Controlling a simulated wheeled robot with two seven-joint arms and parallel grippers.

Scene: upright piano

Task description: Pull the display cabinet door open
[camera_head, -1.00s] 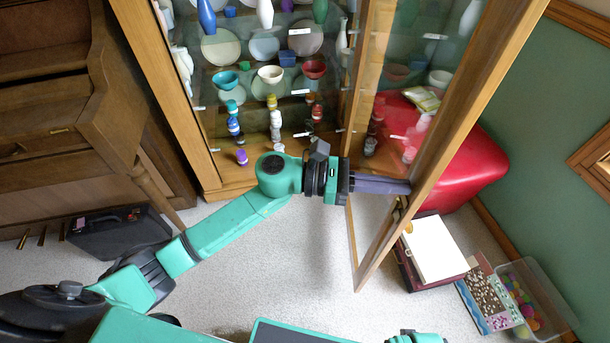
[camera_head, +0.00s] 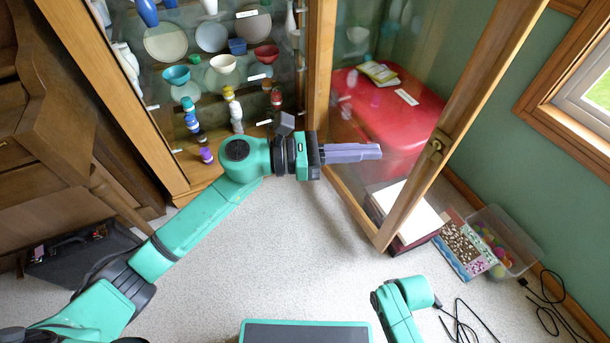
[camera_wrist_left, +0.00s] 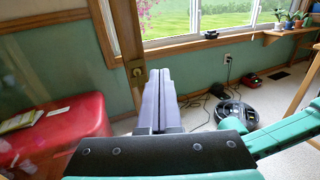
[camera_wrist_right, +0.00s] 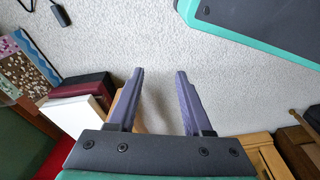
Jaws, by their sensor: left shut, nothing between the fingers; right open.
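The display cabinet (camera_head: 185,185) stands at the upper left of the head view. Its glass-paned, wood-framed door (camera_head: 462,125) is swung wide open to the right, with a brass knob (camera_head: 435,148) on its frame. My left gripper (camera_head: 378,151) is shut and empty, in front of the door's glass side and short of the knob. In the left wrist view the shut fingers (camera_wrist_left: 160,85) point toward the door's wooden edge and knob (camera_wrist_left: 137,73). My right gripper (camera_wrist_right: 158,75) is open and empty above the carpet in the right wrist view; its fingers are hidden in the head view.
Shelves hold bowls, plates and bottles. Carpet in front is clear.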

